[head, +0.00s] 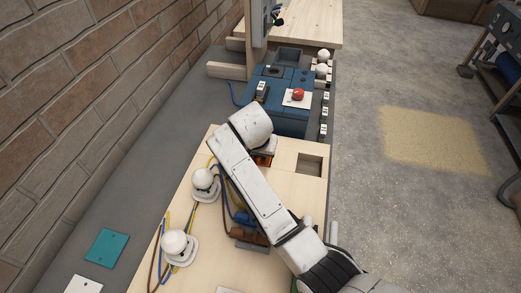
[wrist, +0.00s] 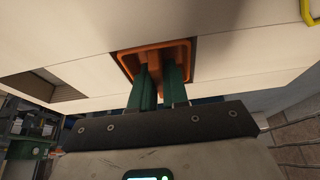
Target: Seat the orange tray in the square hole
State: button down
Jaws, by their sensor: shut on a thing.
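The orange tray (wrist: 155,52) is in the middle of the wrist view, at a dark square hole in the pale wooden panel (wrist: 235,58). My gripper (wrist: 158,78) has its two green fingers closed on the tray's middle ridge. A dark gap shows along part of the tray's edge; how deep the tray sits, I cannot tell. In the head view a bit of the orange tray (head: 264,159) shows beside my white wrist, which hides the fingers and most of the tray. A second square hole (head: 310,164), empty, lies to its right; it also shows in the wrist view (wrist: 45,88).
White round-topped fittings (head: 204,180) and coloured wires stand on the panel to the left of my arm. A blue box with a red button (head: 298,94) stands beyond the panel. A brick wall (head: 80,90) borders the left.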

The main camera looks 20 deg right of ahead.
jog(key=c, duration=1.1)
grip_release()
jog(key=shift+r, duration=0.1)
jog(key=b+v, duration=0.1)
jog(key=v, duration=1.1)
